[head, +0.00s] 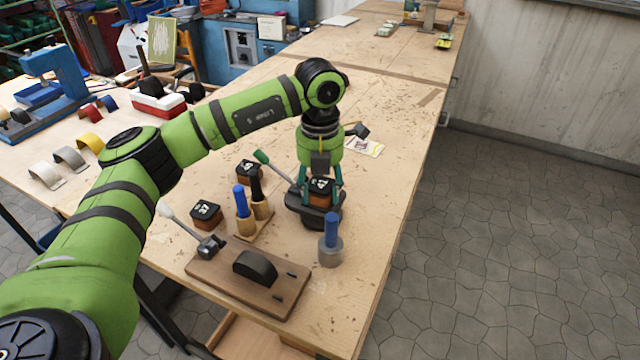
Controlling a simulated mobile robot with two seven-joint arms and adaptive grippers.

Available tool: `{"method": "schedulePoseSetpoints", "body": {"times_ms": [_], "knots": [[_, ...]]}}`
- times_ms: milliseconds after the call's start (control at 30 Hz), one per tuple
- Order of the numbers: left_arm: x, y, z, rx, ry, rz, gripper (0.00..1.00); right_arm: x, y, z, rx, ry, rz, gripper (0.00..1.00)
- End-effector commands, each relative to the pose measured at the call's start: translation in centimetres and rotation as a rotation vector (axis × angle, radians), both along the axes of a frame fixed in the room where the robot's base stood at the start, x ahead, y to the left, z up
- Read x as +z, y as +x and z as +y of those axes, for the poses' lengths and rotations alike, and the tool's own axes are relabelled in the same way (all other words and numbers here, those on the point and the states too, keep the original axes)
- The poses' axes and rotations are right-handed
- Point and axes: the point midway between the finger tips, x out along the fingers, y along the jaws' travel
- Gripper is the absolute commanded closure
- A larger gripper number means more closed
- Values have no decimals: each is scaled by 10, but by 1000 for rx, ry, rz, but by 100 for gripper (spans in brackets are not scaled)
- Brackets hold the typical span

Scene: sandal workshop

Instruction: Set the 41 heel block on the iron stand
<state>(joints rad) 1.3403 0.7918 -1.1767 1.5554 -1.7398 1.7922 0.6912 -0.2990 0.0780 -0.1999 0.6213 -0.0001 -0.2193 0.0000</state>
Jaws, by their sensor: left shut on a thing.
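My left gripper (320,186) points straight down and is shut on a dark-topped, brown-sided heel block (320,190). The block has a white number on top that is too small to read surely. The dark iron stand (322,222) is directly below the held block, partly hidden by the block and fingers. I cannot tell whether the block touches it. Two similar heel blocks stand on the bench, one (206,211) to the left and one (248,170) behind the tool holder. My right gripper is not in view.
A holder carries blue and black handled tools (242,205). A blue-handled tool in a grey cylinder (331,245) stands in front of the stand. A wooden board (222,276) with a black form lies nearer. The bench right edge is close.

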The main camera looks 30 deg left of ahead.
Motion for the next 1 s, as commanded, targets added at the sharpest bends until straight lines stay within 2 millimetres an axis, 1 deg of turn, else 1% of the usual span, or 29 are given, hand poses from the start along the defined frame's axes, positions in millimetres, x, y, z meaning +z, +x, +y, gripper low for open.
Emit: {"method": "schedulePoseSetpoints", "body": {"times_ms": [367, 733, 767, 800, 1000], "knots": [[0, 0, 0, 0, 0, 0, 85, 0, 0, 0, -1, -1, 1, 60], [-5, 0, 0, 0, 0, 0, 85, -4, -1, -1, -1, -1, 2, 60], [-4, 0, 0, 0, 0, -1, 36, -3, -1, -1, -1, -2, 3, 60], [-4, 0, 0, 0, 0, -1, 20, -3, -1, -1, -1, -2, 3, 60], [-4, 0, 0, 0, 0, 0, 20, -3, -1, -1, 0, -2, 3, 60]]}}
